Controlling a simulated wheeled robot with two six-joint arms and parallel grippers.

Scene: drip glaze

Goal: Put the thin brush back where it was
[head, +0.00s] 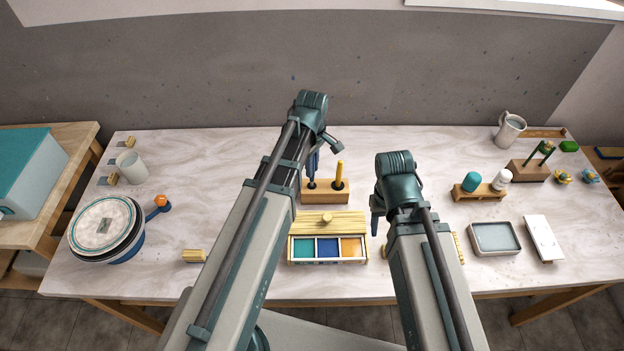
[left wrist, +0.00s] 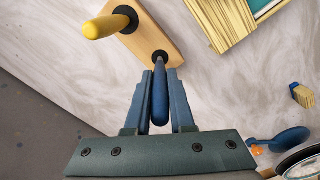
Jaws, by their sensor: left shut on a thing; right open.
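The thin brush has a dark blue handle (head: 313,164), also seen in the left wrist view (left wrist: 160,92). It stands with its lower end in the dark-rimmed hole of the wooden brush block (head: 322,198), next to a yellow-handled brush (head: 339,176) standing in the other hole. The block shows in the left wrist view (left wrist: 140,42). My left gripper (left wrist: 161,76) is shut on the blue handle, just above the block. How deep the brush sits cannot be told. My right gripper (head: 382,208) is open and appears empty above the table; its fingertips are mostly hidden.
A wooden box with teal, blue and orange glaze compartments (head: 327,261) lies in front of the block. A potter's wheel (head: 104,226) stands at left. A grey tray (head: 494,252), a small bottle rack (head: 479,195) and a mug (head: 509,131) are at right. The table behind the block is clear.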

